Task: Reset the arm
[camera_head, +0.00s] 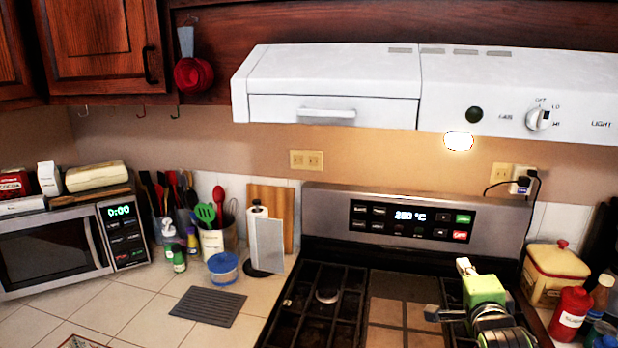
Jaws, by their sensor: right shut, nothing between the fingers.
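My right gripper (452,290) shows at the lower right, in front of and above the right part of the stove (330,290). It has a green body with pale and dark finger parts and points to the left. It is shut and holds nothing. My left gripper is not in view.
A microwave (50,255) stands at the left, with utensil holders, jars and a paper towel stand (266,245) beside it. A dark grey mat (208,306) lies on the tiled counter. A white range hood (330,85) hangs above the stove. A yellow canister (553,277) and bottles stand at the right.

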